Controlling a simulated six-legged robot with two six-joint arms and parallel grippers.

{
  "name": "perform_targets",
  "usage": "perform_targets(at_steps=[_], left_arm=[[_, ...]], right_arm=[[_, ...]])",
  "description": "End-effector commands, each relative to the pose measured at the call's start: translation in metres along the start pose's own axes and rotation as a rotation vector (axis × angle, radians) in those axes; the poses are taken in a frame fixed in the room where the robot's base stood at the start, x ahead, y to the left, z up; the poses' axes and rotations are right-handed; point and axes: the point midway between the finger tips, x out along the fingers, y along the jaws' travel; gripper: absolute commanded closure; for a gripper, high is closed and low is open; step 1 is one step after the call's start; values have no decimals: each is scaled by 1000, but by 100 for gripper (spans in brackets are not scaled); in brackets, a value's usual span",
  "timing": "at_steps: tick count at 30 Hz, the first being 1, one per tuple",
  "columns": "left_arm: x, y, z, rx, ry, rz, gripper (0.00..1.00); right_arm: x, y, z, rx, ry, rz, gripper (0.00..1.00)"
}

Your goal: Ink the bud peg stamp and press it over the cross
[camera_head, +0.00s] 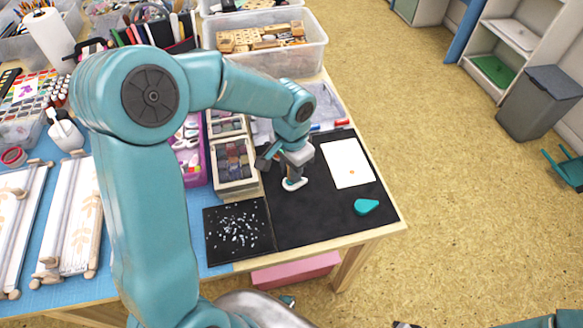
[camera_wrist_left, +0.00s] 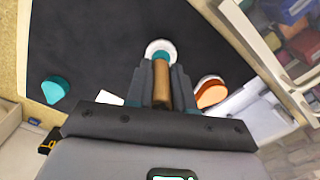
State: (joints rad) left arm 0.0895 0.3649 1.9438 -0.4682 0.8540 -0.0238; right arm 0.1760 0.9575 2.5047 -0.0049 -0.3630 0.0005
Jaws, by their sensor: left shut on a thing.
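My left gripper (camera_head: 288,168) is shut on a wooden peg stamp (camera_wrist_left: 161,85), seen between the fingers in the left wrist view. The peg's far end is over a round white inkpad (camera_head: 294,184) with a teal middle, which also shows in the wrist view (camera_wrist_left: 152,47). I cannot tell whether they touch; the stamp's face is hidden. A teal drop-shaped piece (camera_head: 366,206) lies apart on the black mat (camera_head: 318,220). A white card (camera_head: 346,163) with a small orange mark (camera_head: 352,172) lies on the mat. An orange-and-white pad (camera_wrist_left: 211,93) is beside my gripper in the wrist view.
A dark speckled panel (camera_head: 240,232) lies at the mat's left. Wooden trays of small blocks (camera_head: 234,163) stand close left of my gripper. A clear bin of wooden stamps (camera_head: 265,43) is behind. The mat between pad, card and teal piece is clear.

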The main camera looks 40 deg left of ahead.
Motion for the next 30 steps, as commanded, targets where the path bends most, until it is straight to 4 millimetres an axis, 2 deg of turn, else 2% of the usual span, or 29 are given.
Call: perform_targets(at_steps=[19, 30], left_arm=[[-54, 0, 0, 0, 1, 0, 100], [-55, 0, 0, 0, 1, 0, 100]], right_arm=[[-40, -15, 1, 0, 0, 0, 100], [-40, -14, 1, 0, 0, 0, 100]])
